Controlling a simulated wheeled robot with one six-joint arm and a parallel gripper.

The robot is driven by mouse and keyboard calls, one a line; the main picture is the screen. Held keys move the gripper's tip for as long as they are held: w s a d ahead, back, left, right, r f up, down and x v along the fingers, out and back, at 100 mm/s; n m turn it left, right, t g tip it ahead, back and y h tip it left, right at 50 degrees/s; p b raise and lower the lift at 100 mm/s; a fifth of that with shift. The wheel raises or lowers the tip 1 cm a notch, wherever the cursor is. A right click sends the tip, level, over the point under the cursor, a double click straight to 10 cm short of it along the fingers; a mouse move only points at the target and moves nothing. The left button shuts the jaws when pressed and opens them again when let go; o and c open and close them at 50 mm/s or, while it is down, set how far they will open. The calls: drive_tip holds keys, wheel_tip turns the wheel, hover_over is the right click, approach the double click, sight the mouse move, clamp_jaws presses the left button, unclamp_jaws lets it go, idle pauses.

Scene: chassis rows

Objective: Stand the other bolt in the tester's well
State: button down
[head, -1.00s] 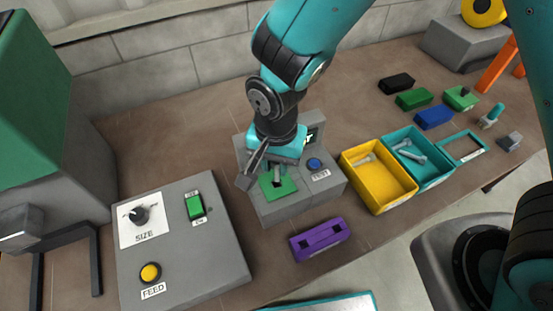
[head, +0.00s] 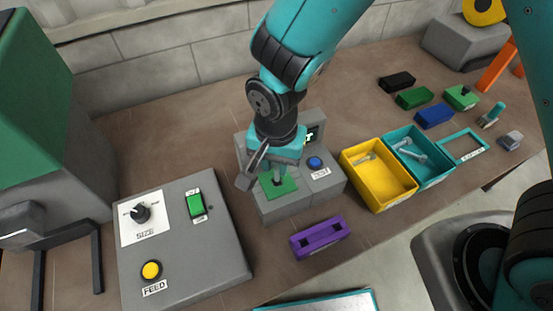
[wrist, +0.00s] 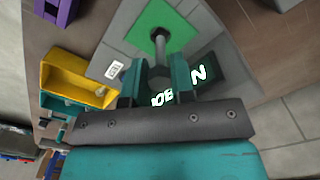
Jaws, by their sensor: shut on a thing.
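The tester (head: 290,205) is a grey block with a green pad (head: 290,188), a blue button (head: 314,163) and a dark screen with light lettering. In the wrist view, the pad (wrist: 141,24) has a dark round well (wrist: 160,32) in it. My gripper (head: 276,166) is low over the pad. In the wrist view, my gripper (wrist: 160,88) is shut on a grey bolt (wrist: 160,52). The bolt's far end is at the well's mouth and seems to be entering it; how deep I cannot tell. The bolt (head: 278,178) also shows small in the head view.
A yellow bin (head: 375,195) and a teal bin (head: 433,178) on the right hold bolts. A purple block (head: 333,241) with two dark holes lies in front of the tester. A grey control panel (head: 185,265) stands left. Several coloured blocks lie at the back right.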

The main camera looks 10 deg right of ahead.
sight(276, 174)
drive_tip(key=shift+f, duration=0.2)
drive_tip(key=shift+f+b, duration=1.5)
drive_tip(key=shift+f, duration=0.5)
drive_tip(key=c, duration=0.9)
unclamp_jaws()
drive_tip(key=shift+r, duration=0.1)
wheel_tip(276, 174, up, 17)
drive_tip(key=shift+r+b, duration=0.2)
drive_tip(key=shift+b, duration=0.4)
